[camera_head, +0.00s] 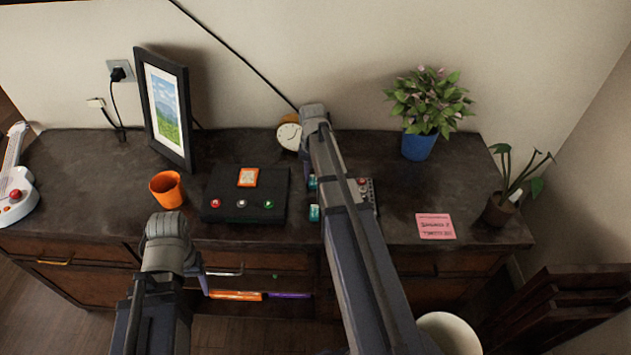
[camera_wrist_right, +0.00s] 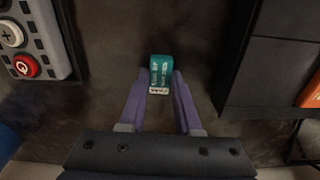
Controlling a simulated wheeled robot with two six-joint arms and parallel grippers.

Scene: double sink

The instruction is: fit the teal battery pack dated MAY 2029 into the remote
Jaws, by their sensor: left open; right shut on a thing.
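My right gripper (camera_wrist_right: 159,95) is shut on a teal battery pack (camera_wrist_right: 161,70), which sits between its purple fingertips in the right wrist view. The print on the pack is too small to read the date. In the head view my right arm hides its gripper, and two teal packs show beside the arm, an upper one (camera_head: 312,182) and a lower one (camera_head: 314,213). I cannot tell which is held. The grey remote (camera_head: 368,193) lies right of the arm, partly hidden; its buttons also show in the right wrist view (camera_wrist_right: 36,42). My left gripper (camera_head: 203,278) is open, low before the dresser, mostly hidden.
A black box (camera_head: 246,192) with coloured buttons stands left of the packs. An orange cup (camera_head: 167,189), a picture frame (camera_head: 165,108) and a clock (camera_head: 289,136) are nearby. A pink note (camera_head: 435,226) and potted plants (camera_head: 418,143) are at right. The dresser top around the note is clear.

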